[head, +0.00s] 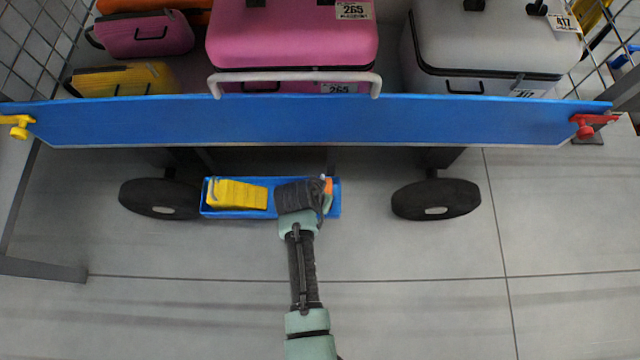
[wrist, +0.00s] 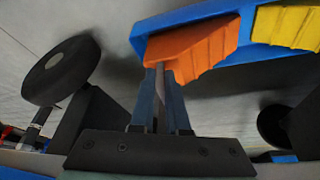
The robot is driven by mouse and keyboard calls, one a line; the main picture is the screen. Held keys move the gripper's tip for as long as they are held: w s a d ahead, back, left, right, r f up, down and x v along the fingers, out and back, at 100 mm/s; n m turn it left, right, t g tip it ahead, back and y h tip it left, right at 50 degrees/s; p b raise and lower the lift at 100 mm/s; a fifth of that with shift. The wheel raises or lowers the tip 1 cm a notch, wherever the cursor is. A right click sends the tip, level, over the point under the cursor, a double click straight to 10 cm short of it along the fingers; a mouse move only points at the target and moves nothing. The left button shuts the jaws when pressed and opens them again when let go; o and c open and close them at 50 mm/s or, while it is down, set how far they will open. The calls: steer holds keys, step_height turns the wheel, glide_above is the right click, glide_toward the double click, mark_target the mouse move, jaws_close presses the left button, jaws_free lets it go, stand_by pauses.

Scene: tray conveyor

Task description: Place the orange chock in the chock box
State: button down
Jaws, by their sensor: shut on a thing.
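The orange chock (wrist: 190,52) is between my gripper's fingers (wrist: 160,75) in the wrist view, at one end of the blue chock box (wrist: 143,32). It overlaps the box rim there; I cannot tell whether it rests inside or is held just over it. In the head view only a small part of the orange chock (head: 328,186) shows beside my gripper (head: 322,190). The chock box (head: 260,214) lies low between two black wheels, with a yellow chock (head: 238,193) in its left part. My gripper is shut on the orange chock and hides the box's right part.
A cart with a blue side panel (head: 310,122) stands above the box, loaded with a pink suitcase (head: 290,40), a grey suitcase (head: 490,45) and smaller cases. Its wheels (head: 160,198) and (head: 436,199) flank the box. The grey floor in front is clear.

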steer(key=shift+w+f, duration=0.1)
steer(key=shift+f, duration=0.5)
steer(key=c, duration=0.9)
jaws_free()
steer(key=shift+f, duration=0.1)
steer(key=p+v, duration=0.7)
steer(key=v, duration=0.5)
